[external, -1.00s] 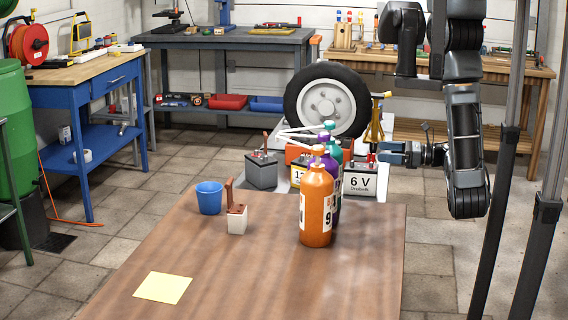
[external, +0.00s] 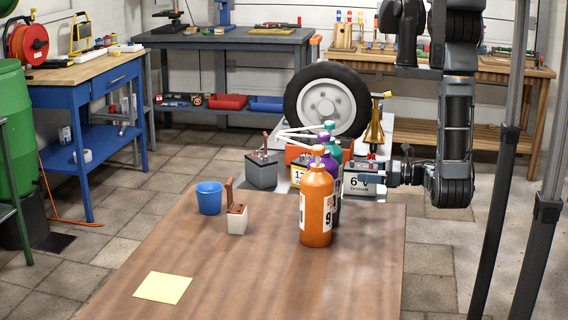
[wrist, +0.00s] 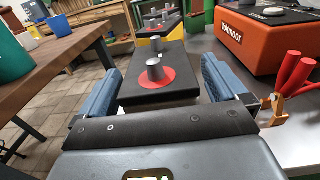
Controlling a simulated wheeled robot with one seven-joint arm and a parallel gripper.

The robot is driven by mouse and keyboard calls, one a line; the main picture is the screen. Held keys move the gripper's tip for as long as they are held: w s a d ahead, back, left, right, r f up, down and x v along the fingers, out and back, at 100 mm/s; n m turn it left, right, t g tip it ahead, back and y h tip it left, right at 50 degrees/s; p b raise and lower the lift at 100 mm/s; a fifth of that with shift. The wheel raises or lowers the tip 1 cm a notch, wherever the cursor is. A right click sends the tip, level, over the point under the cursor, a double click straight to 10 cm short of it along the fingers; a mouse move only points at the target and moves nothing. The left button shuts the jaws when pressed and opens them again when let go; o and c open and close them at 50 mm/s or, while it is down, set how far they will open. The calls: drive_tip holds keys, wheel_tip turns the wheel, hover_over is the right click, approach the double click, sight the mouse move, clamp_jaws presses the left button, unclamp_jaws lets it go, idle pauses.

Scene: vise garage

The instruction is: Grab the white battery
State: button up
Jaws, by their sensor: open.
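The white battery (external: 356,186), with "6 V" on its front, stands behind the wooden table, partly hidden by the bottles and my gripper. In the wrist view, a black battery top (wrist: 150,92) with a grey post and red ring lies between my open fingers (wrist: 160,78). It looks like the white battery's top; its white sides are hidden there. I cannot tell whether the fingers touch it.
Several bottles (external: 316,210) crowd the table's far right corner.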

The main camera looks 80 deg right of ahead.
drive_tip(key=shift+w, duration=1.05)
drive_tip(key=shift+r, duration=0.1)
clamp_jaws()
